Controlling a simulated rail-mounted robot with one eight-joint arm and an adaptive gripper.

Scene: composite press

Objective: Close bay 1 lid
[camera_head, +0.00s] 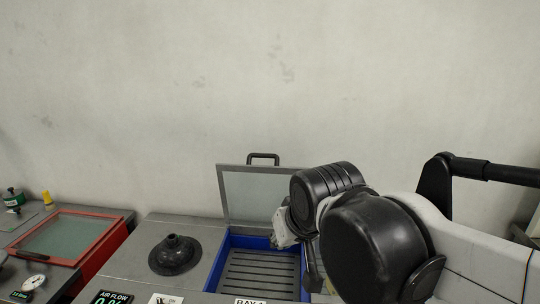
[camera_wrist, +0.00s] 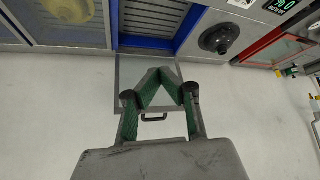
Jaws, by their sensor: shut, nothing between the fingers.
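The bay 1 lid (camera_head: 245,190) stands open, roughly upright at the back of the bay, a grey frame around a pale pane. Its dark handle (camera_head: 263,157) is on the top edge. The bay (camera_head: 235,242) below is open, with a blue rim and a dark slatted floor; a "BAY 1" label is at its front. In the wrist view, the lid frame (camera_wrist: 118,78) and handle (camera_wrist: 153,118) lie behind my gripper (camera_wrist: 160,73), whose green-padded fingers meet at the tips and hold nothing. My arm hides the lid's right part in the head view. Contact with the lid cannot be told.
A black dome-shaped fitting (camera_head: 175,253) sits on the grey top left of the bay. Further left are a red-framed glass panel (camera_head: 68,237), a small gauge (camera_head: 33,283) and an air flow display (camera_head: 110,298). A plain wall rises behind.

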